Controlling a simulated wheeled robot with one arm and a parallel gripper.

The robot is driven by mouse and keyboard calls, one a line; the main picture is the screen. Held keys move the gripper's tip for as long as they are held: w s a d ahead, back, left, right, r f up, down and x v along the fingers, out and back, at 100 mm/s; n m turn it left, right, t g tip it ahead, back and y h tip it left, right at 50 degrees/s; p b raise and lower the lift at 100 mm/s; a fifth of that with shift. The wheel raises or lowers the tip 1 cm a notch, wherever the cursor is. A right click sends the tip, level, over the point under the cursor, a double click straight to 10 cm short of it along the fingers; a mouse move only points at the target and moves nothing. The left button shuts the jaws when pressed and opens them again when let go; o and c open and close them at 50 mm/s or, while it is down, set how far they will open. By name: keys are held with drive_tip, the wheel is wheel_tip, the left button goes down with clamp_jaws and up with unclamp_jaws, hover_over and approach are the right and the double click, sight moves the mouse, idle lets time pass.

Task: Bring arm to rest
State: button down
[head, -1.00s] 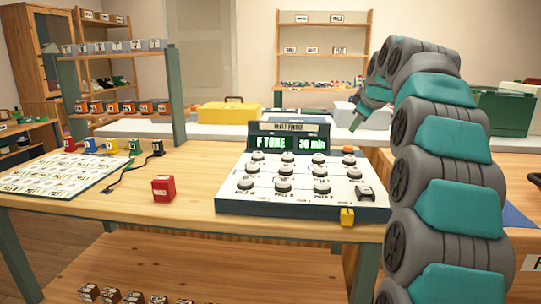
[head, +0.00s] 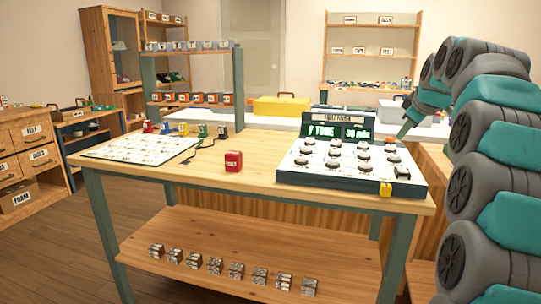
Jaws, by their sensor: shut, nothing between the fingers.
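My arm rises along the right edge in the head view, with grey joints and teal covers. It bends over at the top, and my gripper (head: 405,129) hangs down at its far end, above and behind the right side of the control console. The fingers look closed and empty, small in the picture. The control console (head: 290,178) sits on the table's right part, with a lit display (head: 338,132) and rows of round dark knobs. I see no contact between my gripper and the console.
Several labelled blocks lie on the lower shelf (head: 190,232). A yellow case (head: 282,107) stands behind. Open floor (head: 60,250) lies at left.

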drive_tip(key=s+a+f+g, duration=0.1)
drive_tip(key=s+a+f, duration=0.1)
drive_tip(key=a, duration=0.1)
drive_tip(key=s+a+f+m+g, duration=0.1)
drive_tip(key=s+a+f, duration=0.2)
drive_tip(key=s+a+f+y, duration=0.1)
drive_tip(key=s+a+f, duration=0.1)
drive_tip(key=s+a, duration=0.1)
drive_tip(key=shift+s+f+m+g, duration=0.1)
drive_tip(key=shift+f+m+g, duration=0.15)
drive_tip(key=shift+m+g, duration=0.15)
drive_tip(key=s+a+f+m+g, duration=0.2)
drive_tip(key=s+f, duration=0.6)
drive_tip(key=s, duration=0.6)
drive_tip(key=s+a+f+m+g, duration=0.2)
drive_tip(key=s+a+f, duration=0.3)
drive_tip(key=s, duration=0.9)
drive_tip(key=s+a+f+m+g, duration=0.2)
drive_tip(key=s+a+f+g, duration=0.2)
drive_tip(key=s+f, duration=0.7)
drive_tip(key=s, duration=0.2)
drive_tip(key=shift+s+f, duration=0.25)
drive_tip(key=shift+s, duration=0.15)
